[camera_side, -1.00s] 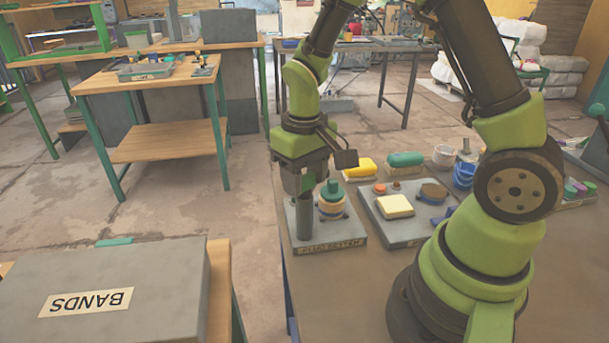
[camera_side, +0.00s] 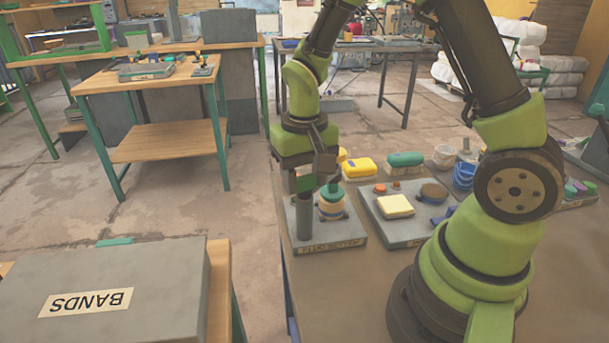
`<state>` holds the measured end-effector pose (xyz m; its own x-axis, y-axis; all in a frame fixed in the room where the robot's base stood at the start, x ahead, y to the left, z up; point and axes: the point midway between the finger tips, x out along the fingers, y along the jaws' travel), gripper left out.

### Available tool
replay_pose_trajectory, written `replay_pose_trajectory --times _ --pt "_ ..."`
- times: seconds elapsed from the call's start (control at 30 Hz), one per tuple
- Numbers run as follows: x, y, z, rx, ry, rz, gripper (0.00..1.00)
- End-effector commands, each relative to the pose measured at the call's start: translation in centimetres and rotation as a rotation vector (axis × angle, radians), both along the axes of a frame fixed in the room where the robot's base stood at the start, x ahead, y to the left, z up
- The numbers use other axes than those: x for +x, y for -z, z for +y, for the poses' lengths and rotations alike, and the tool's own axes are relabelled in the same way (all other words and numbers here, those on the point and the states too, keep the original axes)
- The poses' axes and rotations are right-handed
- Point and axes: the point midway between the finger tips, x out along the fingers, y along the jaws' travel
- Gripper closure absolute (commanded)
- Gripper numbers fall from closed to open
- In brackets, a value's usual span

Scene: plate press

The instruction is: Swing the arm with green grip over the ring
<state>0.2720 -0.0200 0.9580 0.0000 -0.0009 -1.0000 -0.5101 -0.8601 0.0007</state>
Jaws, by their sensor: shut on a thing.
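A round stack with cream and dark bands (camera_side: 332,207) and a green top stands right of the post; I cannot tell which part is the ring. My gripper (camera_side: 308,178) points down at the top of the post, shut on the green grip (camera_side: 304,184), of which only a small patch shows. The swing arm itself is mostly hidden behind my gripper. The gripper is beside and partly in front of the stack's top.
Right of the plate is a grey board (camera_side: 405,232) with a cream block (camera_side: 395,206) and a brown round piece (camera_side: 433,192). Yellow (camera_side: 359,168) and green (camera_side: 405,159) blocks lie behind. A grey box marked BANDS (camera_side: 120,285) stands on a separate bench at front left.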

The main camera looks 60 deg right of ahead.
Motion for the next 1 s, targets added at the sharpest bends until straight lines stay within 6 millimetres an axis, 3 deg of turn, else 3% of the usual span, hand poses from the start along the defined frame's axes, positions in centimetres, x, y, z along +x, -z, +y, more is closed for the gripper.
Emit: replay_pose_trajectory --times 0.07,0.1,0.2,0.57,1.0 --pt "0.1 -0.1 0.0 0.002 0.011 -0.003 0.96" --pt "0.1 -0.1 0.0 0.002 0.011 -0.003 0.51" --pt "0.1 -0.1 0.0 0.002 0.009 -0.003 0.28" --pt "0.1 -0.6 0.0 0.001 0.005 -0.004 0.28" --pt "0.1 -8.3 0.0 0.0 0.007 -0.007 0.28"
